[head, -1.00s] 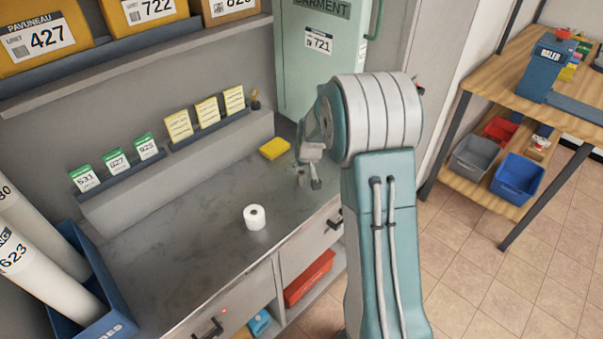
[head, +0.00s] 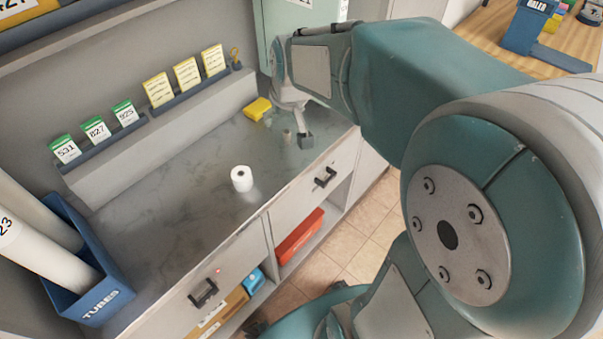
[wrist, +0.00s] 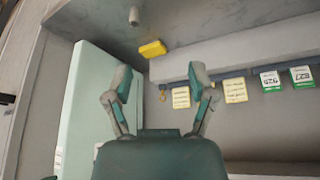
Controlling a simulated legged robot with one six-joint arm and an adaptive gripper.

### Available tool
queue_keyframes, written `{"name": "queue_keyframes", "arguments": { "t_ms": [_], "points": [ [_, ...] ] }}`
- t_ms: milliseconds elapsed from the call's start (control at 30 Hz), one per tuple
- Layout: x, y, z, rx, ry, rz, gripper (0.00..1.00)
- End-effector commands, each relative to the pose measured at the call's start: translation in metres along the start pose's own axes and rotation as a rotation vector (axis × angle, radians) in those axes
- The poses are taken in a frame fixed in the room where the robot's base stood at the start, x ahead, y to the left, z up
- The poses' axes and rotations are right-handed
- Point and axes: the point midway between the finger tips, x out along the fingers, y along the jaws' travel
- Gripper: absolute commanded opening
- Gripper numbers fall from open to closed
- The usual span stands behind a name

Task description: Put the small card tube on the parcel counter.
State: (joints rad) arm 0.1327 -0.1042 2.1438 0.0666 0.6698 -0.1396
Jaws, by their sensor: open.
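A small grey-brown cylinder (head: 287,134), which looks like the small card tube, stands upright on the grey worktop (head: 190,215). It also shows at the top of the wrist view (wrist: 133,16). My gripper (head: 296,126) is above the worktop beside the cylinder in the head view, partly hidden by my own arm. In the wrist view my gripper (wrist: 160,76) has its two fingers spread with nothing between them, and the cylinder is beyond them. The head view does not show clearly how high the fingers are. I cannot tell which surface is the parcel counter; a wooden bench (head: 485,32) stands at the right.
A yellow block (head: 258,108) lies behind the cylinder. A white roll (head: 242,179) stands nearer the worktop's front. Card holders line the raised ledge (head: 165,150). A blue box (head: 88,265) of long tubes is at left. A green cabinet (wrist: 88,105) bounds the far end.

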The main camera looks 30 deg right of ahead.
Motion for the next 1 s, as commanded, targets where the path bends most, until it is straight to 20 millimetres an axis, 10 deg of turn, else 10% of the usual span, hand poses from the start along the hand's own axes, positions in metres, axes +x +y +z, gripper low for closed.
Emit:
{"name": "queue_keyframes", "arguments": {
  "t_ms": [500,1000],
  "points": [
    [-0.104,-0.039,0.137,-0.032,0.055,-0.015,0.72],
    [-0.108,-0.041,0.155,-0.032,0.056,-0.015,0.72]
  ]
}}
